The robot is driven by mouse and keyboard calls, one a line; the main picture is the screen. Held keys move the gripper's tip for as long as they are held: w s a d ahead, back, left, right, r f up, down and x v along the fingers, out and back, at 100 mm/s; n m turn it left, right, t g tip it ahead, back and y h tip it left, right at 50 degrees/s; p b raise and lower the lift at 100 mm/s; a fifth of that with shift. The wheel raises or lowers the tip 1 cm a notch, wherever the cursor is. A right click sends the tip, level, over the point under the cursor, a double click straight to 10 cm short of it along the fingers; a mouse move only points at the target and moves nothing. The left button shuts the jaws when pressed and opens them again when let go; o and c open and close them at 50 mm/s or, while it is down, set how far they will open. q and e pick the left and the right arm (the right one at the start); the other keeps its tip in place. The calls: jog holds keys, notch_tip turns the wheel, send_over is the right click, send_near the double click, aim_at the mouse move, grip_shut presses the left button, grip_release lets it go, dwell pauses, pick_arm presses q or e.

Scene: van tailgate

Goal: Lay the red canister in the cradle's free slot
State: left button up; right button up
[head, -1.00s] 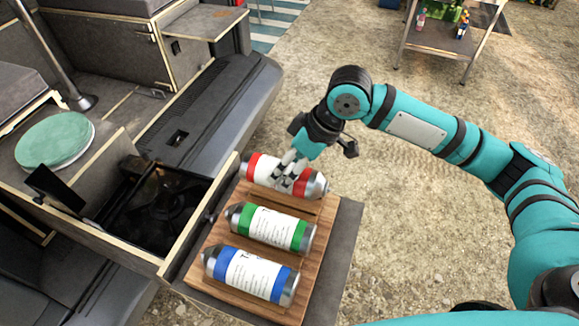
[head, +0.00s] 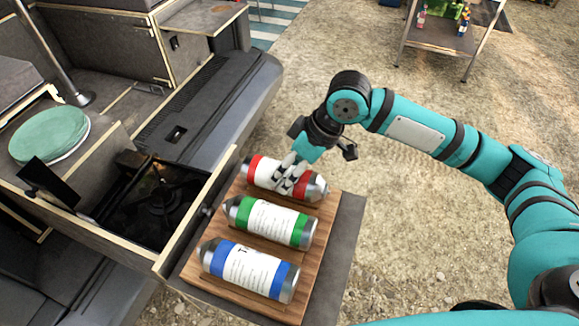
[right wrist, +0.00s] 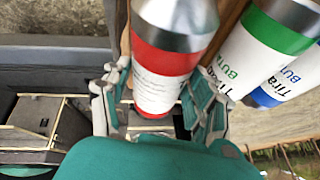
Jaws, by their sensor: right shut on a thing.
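The red canister (head: 258,171), white-labelled with red bands and metal ends, lies on its side at the far end of the wooden cradle (head: 324,234), parallel to the other two. My right gripper (head: 288,180) is shut on it around its middle, and in the right wrist view the fingers (right wrist: 160,98) stand either side of the red canister (right wrist: 168,60). The canister appears down at the cradle; its underside and the slot beneath it are hidden. My left gripper is not in view.
The green canister (head: 268,222) and blue canister (head: 245,268) lie in the nearer slots. The cradle rests on a dark board (head: 347,225). An open drawer (head: 190,240) adjoins on the left. Bare ground lies to the right.

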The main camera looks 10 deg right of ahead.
jog(key=o, duration=1.7)
jog(key=shift+r, duration=0.1)
jog(key=v, duration=1.2)
